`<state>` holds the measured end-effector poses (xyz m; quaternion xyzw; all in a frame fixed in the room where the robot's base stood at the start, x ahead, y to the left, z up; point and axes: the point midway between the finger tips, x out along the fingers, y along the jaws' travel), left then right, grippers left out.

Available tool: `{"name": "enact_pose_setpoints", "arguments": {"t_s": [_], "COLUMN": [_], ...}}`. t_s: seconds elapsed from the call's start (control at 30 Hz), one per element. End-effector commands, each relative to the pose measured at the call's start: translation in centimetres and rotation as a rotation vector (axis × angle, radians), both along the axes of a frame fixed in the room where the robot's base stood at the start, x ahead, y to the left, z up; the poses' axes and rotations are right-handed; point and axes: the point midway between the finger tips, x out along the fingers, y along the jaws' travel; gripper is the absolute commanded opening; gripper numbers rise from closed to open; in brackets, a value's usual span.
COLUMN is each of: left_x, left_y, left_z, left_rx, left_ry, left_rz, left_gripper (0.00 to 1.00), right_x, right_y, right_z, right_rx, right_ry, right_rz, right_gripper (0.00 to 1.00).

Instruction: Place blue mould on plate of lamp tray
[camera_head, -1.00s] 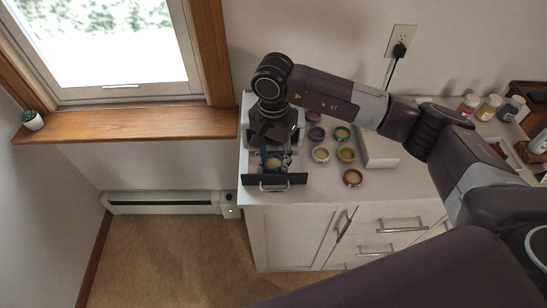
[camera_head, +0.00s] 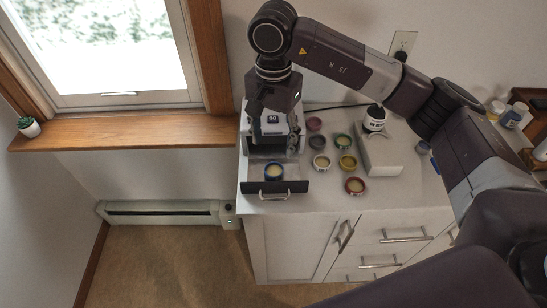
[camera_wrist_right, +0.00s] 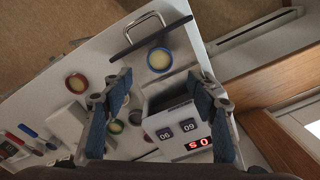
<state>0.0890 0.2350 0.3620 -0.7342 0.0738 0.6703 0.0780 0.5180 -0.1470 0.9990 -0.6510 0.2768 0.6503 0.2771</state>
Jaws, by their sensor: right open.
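The blue mould (camera_head: 274,172), a small round tin with a dark blue rim and pale filling, sits upright on the pulled-out plate of the lamp tray (camera_head: 257,187), behind its dark front panel. The blue mould also shows in the right wrist view (camera_wrist_right: 160,60), beside the dark panel with its metal handle (camera_wrist_right: 145,24). My right gripper (camera_head: 274,128) is open and empty, above and behind the mould at the white lamp unit. In the right wrist view, its blue-padded fingers (camera_wrist_right: 161,80) stand wide apart, clear of the mould. My left gripper is not in view.
Several other moulds stand right of the tray, including a red one (camera_head: 355,186), a yellow one (camera_head: 347,162) and a green one (camera_head: 343,142). A pale box (camera_head: 382,160) lies beyond them. The lamp unit (camera_wrist_right: 178,132) has number displays. The window sill is at left.

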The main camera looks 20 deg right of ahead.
Motion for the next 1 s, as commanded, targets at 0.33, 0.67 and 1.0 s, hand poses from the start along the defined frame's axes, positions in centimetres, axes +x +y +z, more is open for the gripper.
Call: {"name": "enact_pose_setpoints", "arguments": {"t_s": [0.33,0.67,1.0], "left_x": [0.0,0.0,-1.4], "left_y": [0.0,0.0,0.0], "left_z": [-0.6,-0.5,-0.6], "left_rx": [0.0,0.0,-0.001], "left_ry": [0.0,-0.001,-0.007], "left_rz": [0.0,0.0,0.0], "left_gripper": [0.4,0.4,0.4], "right_x": [0.0,0.0,-2.0], "right_y": [0.0,0.0,0.0], "right_z": [2.4,2.4,1.9], "right_rx": [-0.001,0.0,-0.001], "right_ry": [0.001,0.001,0.011], "right_rz": [0.001,0.0,0.001], "right_gripper": [0.54,0.54,0.54]}}
